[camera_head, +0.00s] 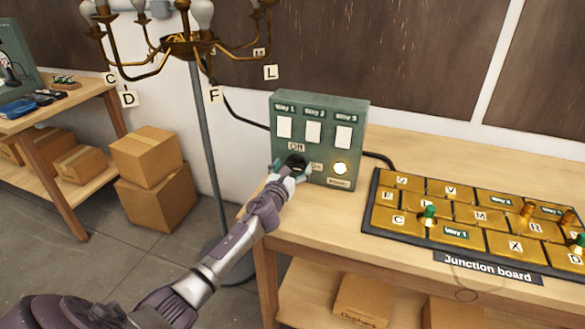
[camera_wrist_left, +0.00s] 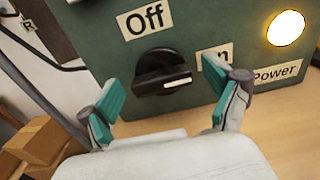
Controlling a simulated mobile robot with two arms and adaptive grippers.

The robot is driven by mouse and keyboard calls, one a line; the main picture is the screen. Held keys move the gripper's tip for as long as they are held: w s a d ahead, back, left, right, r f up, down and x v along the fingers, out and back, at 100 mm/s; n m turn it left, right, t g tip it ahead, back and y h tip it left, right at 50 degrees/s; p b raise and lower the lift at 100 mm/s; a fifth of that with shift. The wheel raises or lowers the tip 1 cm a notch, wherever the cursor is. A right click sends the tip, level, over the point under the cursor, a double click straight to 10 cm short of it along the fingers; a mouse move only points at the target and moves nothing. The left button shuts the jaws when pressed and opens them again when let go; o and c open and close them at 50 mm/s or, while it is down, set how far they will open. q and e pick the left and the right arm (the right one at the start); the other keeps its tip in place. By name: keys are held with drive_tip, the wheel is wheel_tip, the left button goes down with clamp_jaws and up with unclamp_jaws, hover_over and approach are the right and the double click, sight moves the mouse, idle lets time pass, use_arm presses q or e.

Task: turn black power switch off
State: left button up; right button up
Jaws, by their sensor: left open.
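The black power switch (camera_wrist_left: 162,73) is a rotary knob on the front of the green control box (camera_head: 357,115). Its white pointer line points right, toward the "On" label (camera_wrist_left: 216,57); the "Off" label (camera_wrist_left: 144,19) is above it. The round power light (camera_wrist_left: 286,28) glows, and it also shows in the head view (camera_head: 341,169). My left gripper (camera_wrist_left: 168,100) is open, its teal-padded fingers on either side of the knob and apart from it. In the head view my left gripper (camera_head: 291,170) partly covers the knob. My right gripper is not in view.
The junction board (camera_head: 487,268) with brass plates and several pegs lies right of the box on the wooden table (camera_head: 409,255). Cardboard boxes (camera_head: 155,197) stand on the floor at left. A cable (camera_head: 379,158) runs behind the box.

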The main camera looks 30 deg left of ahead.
use_arm(q)
drive_tip(key=c, duration=1.1)
drive_tip(key=shift+c, duration=0.2)
drive_tip(key=n, duration=0.4)
drive_tip(key=shift+a+f+n+b, duration=0.1)
drive_tip(key=shift+n+b, duration=0.2)
drive_tip(key=shift+b, duration=0.05)
drive_tip(key=n, duration=0.4)
drive_tip(key=shift+n, duration=0.3)
drive_tip(key=n, duration=0.4)
drive_tip(key=shift+f+n+b, duration=0.15)
drive_tip(key=shift+n+b, duration=0.15)
drive_tip(key=shift+b, duration=0.1)
drive_tip(key=shift+a+n, duration=0.1)
drive_tip(key=shift+n, duration=1.9)
drive_tip(key=shift+f, duration=0.1)
drive_tip(key=o, duration=1.1)
